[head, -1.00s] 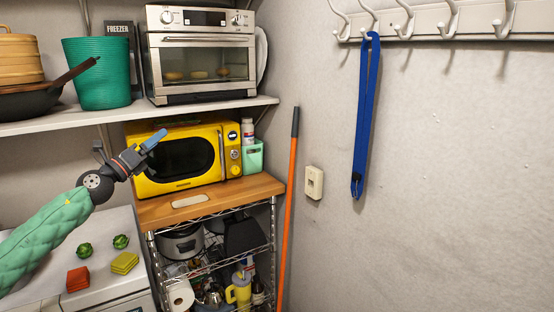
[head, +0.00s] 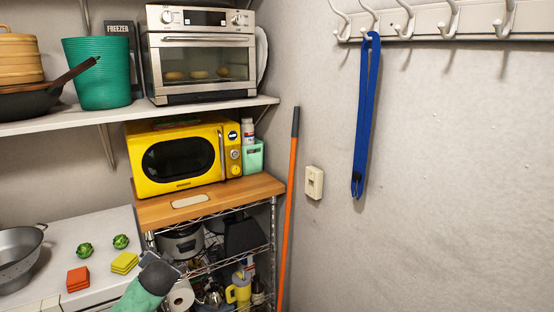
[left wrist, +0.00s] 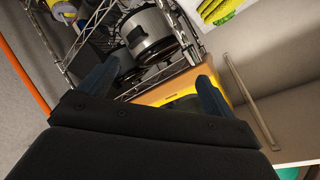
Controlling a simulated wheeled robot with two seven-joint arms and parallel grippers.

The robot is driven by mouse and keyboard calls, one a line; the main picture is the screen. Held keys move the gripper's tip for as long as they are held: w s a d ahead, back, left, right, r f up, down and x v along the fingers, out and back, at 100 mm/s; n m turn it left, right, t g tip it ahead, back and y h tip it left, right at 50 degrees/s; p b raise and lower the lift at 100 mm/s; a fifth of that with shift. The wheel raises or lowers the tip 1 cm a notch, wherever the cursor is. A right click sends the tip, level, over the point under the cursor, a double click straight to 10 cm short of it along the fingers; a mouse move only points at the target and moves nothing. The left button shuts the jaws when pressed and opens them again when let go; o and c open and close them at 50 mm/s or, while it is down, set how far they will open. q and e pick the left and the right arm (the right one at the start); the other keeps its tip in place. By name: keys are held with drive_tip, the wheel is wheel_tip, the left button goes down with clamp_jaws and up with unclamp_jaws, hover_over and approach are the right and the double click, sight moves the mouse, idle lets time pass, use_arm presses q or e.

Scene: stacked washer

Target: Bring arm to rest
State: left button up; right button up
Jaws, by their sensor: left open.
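My left arm (head: 142,296) comes up from the bottom edge of the head view, in a green sleeve with a dark grey wrist part, in front of the wire rack's left side. Its fingers cannot be made out there. In the left wrist view my left gripper (left wrist: 156,88) shows two dark blue fingers spread wide apart with nothing between them. Beyond them are the wire rack with a pot-like cooker (left wrist: 148,38) and part of the yellow microwave (left wrist: 186,104). My right gripper is in neither view.
The yellow microwave (head: 180,160) stands on the wooden rack top (head: 235,192). A white surface at left holds a colander (head: 18,262), green items (head: 85,250), orange (head: 77,279) and yellow sponges (head: 124,263). An orange-handled pole (head: 289,215) leans at the wall.

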use_arm(q)
drive_tip(key=s+d+f+g+h, duration=0.1)
drive_tip(key=s+d+f+g, duration=0.1)
drive_tip(key=s+d+f, duration=0.35)
drive_tip(key=s+d+f+n+g+h, duration=0.1)
drive_tip(key=s+d+f+g+h, duration=0.15)
drive_tip(key=s+f, duration=0.6)
drive_tip(key=s+d+f+g+h, duration=0.1)
drive_tip(key=s+d+f, duration=0.4)
drive_tip(key=f, duration=0.5)
drive_tip(key=s+d+f+g, duration=0.1)
drive_tip(key=s+d+f, duration=0.1)
drive_tip(key=s+f, duration=0.3)
drive_tip(key=s+d+f+n+g+h, duration=0.1)
drive_tip(key=s+f, duration=0.4)
drive_tip(key=s, duration=0.8)
drive_tip(key=s+d+f+n+g, duration=0.1)
drive_tip(key=s+d+f+g, duration=0.2)
drive_tip(key=s, duration=0.7)
wheel_tip(320, 180, down, 3)
drive_tip(key=shift+d+r, duration=0.2)
drive_tip(key=shift+d, duration=0.25)
